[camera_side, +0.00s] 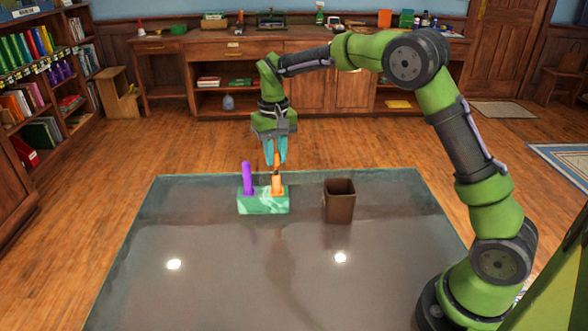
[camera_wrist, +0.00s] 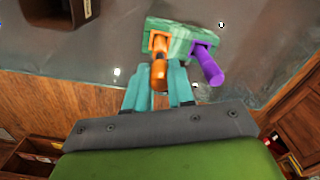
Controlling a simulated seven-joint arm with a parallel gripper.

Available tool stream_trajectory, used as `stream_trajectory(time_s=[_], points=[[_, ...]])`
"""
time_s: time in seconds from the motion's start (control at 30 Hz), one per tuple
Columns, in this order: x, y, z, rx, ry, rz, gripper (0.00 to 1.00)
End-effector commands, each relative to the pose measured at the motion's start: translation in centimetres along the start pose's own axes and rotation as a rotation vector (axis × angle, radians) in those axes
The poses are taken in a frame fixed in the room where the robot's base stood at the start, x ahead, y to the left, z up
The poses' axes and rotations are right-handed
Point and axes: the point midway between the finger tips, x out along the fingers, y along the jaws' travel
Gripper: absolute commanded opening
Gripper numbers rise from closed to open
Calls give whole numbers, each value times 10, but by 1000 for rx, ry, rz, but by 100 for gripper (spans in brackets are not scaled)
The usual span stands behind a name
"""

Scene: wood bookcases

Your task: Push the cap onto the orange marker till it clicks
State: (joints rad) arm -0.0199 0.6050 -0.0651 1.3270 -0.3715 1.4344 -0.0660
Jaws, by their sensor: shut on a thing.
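The orange marker (camera_side: 277,185) stands upright in a green block (camera_side: 262,206), beside a purple marker (camera_side: 247,178). In the wrist view the orange marker (camera_wrist: 158,42) and purple marker (camera_wrist: 208,66) stick out of the green block (camera_wrist: 178,31). My gripper (camera_side: 276,160), with teal fingers, points down directly above the orange marker. It is shut on a narrow orange piece that looks like the cap (camera_wrist: 160,75). This piece lines up with the marker; I cannot tell whether the two touch or are fully joined.
A brown open bin (camera_side: 339,203) stands right of the green block on the dark glossy table (camera_side: 200,270). The table's front is clear. Bookcases (camera_side: 40,80) and a wooden counter (camera_side: 230,45) stand beyond it.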

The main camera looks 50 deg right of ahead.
Motion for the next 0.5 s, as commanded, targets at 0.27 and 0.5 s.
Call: stream_trajectory(time_s=[0.27, 0.5], points=[[0, 0, 0, 0, 0, 0, 0], [5, 0, 0, 1, -1, 0, 0]])
